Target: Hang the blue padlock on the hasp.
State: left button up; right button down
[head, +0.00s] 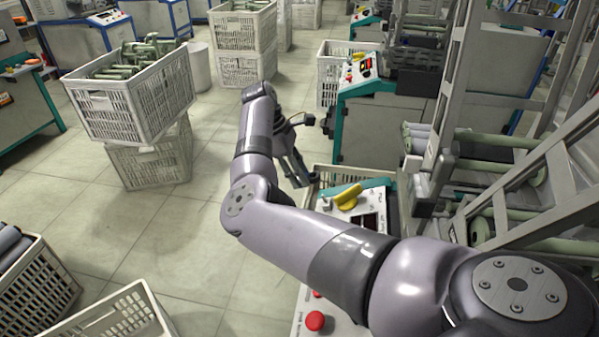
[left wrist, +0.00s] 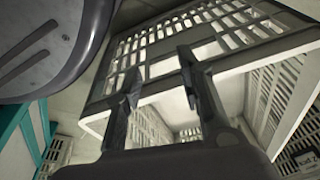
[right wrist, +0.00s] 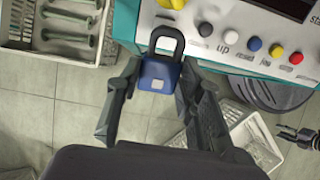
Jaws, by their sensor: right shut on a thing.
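The blue padlock (right wrist: 158,76) has a dark shackle that points up in the right wrist view. My right gripper (right wrist: 157,88) is shut on its body, one finger on each side. In the head view this gripper (head: 292,168) hangs beside the machine's control panel, and I cannot make out the padlock there. A yellow handle (head: 347,196) stands on that panel. I cannot identify the hasp in any view. My left gripper (left wrist: 160,88) shows only in the left wrist view; its fingers are apart with nothing between them.
The control panel (right wrist: 225,40) with coloured buttons lies just beyond the padlock. A crate of green bobbins (right wrist: 60,28) is at its left. White crates (head: 150,100) stand on the floor, and a crate (left wrist: 245,45) is close to my left gripper. Metal frames (head: 470,100) rise on the right.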

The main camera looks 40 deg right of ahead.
pick_arm(q)
jog(key=shift+s+f, duration=0.15)
jog(key=shift+f, duration=0.05)
pick_arm(e)
jog(key=shift+f, duration=0.1)
